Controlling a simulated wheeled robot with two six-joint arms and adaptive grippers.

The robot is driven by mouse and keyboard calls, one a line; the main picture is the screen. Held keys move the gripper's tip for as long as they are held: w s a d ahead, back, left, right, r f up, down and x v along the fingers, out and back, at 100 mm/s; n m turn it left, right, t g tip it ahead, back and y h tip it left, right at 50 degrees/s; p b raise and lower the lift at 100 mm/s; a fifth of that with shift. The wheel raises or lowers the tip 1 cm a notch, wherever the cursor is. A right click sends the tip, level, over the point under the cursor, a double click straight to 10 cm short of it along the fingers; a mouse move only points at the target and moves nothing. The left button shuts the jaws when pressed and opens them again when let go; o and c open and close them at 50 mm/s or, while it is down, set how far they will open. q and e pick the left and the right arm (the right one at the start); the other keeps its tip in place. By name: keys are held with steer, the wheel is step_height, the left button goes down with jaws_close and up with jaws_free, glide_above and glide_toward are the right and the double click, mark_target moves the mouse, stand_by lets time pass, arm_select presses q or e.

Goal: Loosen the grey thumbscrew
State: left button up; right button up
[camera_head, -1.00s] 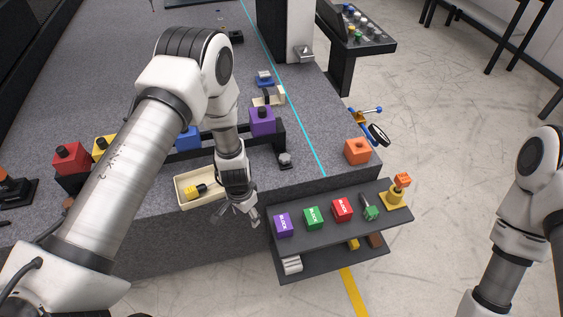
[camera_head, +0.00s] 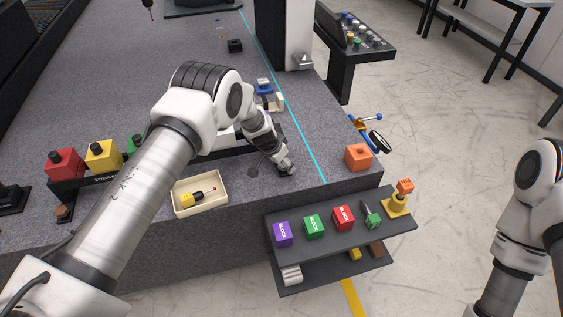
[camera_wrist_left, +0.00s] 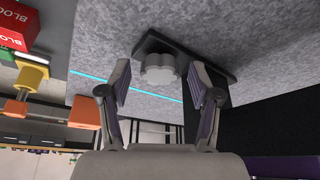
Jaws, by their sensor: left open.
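The grey thumbscrew (camera_wrist_left: 160,70) is a lobed knob on a black plate (camera_wrist_left: 207,66) in the left wrist view. It lies between the two open fingers of my left gripper (camera_wrist_left: 159,82), with a visible gap on each side. In the head view my left gripper (camera_head: 285,167) is low over the granite bed near its front right edge and mostly hides the thumbscrew. I cannot tell the exact height of the fingertips against the knob. The right arm shows at the right edge, but its gripper is out of frame.
An orange block (camera_head: 358,157) sits to the right on the bed (camera_head: 312,130). A cream tray (camera_head: 201,207) with a yellow-and-black item lies to the left. A dark shelf (camera_head: 330,242) with several blocks stands in front. Red (camera_head: 64,164) and yellow (camera_head: 102,156) blocks stand far left.

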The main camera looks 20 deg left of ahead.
arm_select(q)
steer(key=c, duration=1.1)
steer(key=shift+c, duration=0.2)
